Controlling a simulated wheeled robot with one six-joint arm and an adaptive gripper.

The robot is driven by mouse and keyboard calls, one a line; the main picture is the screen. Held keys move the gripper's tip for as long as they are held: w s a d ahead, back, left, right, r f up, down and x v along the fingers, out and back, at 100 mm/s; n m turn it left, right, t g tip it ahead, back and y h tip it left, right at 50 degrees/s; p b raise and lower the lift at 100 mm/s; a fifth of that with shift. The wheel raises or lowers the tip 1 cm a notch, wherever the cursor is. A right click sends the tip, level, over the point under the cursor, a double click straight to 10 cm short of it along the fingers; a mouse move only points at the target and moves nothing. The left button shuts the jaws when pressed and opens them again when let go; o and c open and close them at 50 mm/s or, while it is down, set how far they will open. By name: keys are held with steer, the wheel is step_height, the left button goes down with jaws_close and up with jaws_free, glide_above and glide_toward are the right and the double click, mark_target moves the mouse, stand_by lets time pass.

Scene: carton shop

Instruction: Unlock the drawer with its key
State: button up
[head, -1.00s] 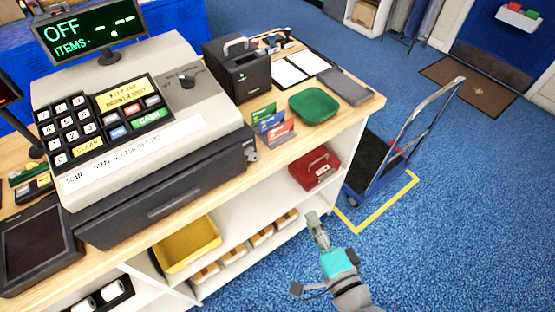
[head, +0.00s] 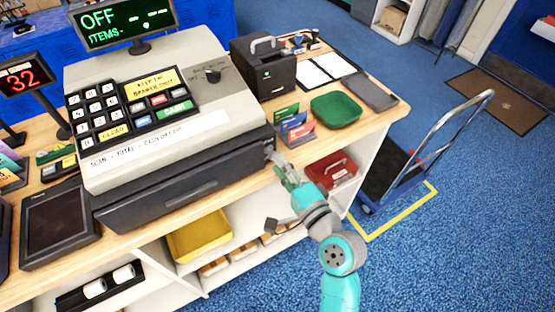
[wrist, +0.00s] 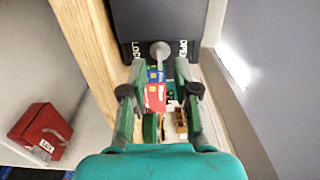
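The dark cash drawer (head: 185,188) sits under the register and looks shut. Its right end face (wrist: 205,20) fills the top of the wrist view, with white LOCK and OPEN lettering. A grey, round-ended key (wrist: 160,50) stands out from that face between the two labels; its fit in the lock is not clear. My gripper (head: 278,162) is at the drawer's right end in the head view. In the wrist view, my gripper (wrist: 160,68) has its fingers apart, one on each side of the key, with gaps visible. The key is hidden in the head view.
Coloured cards in a holder (head: 293,125) and a green tray (head: 336,110) stand close behind my gripper on the wooden counter (head: 30,268). A red cash box (head: 330,172) is on the shelf below. A hand trolley (head: 395,170) stands right, on open blue floor.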

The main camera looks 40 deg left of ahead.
mark_target(272, 155)
steer(key=shift+x, duration=1.1)
jaws_close()
steer(key=shift+n, duration=8.9)
steer(key=shift+f, duration=0.1)
